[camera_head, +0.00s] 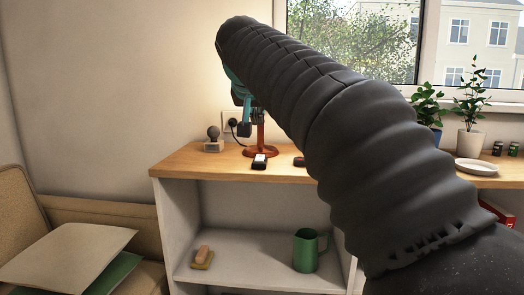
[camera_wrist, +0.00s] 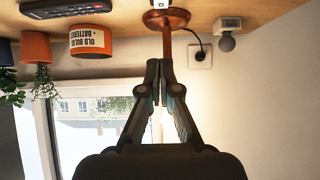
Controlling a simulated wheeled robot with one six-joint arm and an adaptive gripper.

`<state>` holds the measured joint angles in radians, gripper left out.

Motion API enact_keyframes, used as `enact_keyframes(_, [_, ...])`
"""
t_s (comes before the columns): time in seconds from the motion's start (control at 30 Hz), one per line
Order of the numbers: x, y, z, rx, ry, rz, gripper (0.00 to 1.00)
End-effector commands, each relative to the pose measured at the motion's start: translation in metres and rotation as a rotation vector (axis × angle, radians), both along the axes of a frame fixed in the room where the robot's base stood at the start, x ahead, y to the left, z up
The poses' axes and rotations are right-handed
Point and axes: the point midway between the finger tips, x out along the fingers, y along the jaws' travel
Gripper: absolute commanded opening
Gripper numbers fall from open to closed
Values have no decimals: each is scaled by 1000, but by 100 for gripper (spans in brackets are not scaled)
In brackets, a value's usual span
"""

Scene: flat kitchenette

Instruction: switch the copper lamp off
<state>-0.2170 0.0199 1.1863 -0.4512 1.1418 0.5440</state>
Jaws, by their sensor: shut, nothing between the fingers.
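The copper lamp (camera_head: 261,138) stands on the wooden counter near the wall. Its upper part is hidden behind my arm in the head view. In the wrist view, which is upside down, its copper base and stem (camera_wrist: 167,38) show beyond my fingertips, and the shade is hidden behind my gripper. Pale light shows between the fingers and on the wall. My gripper (camera_wrist: 160,82) is shut and empty, in front of the lamp stem; whether it touches the lamp cannot be told. In the head view my gripper (camera_head: 246,128) shows only partly below my arm.
A black-and-white device (camera_head: 259,162) lies in front of the lamp base. A small stand with a grey ball (camera_head: 213,134) is to its left, near a wall socket (camera_head: 231,121) with a cord. Potted plants (camera_head: 471,121) and a white plate (camera_head: 476,167) are at the right.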

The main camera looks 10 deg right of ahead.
Motion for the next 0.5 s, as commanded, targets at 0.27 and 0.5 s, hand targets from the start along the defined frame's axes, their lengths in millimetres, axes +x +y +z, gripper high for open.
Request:
enact_keyframes(0.27, [13, -6, -11, 0, 2, -3, 0])
enact_keyframes(0.5, [44, -17, -38, -1, 3, -5, 0])
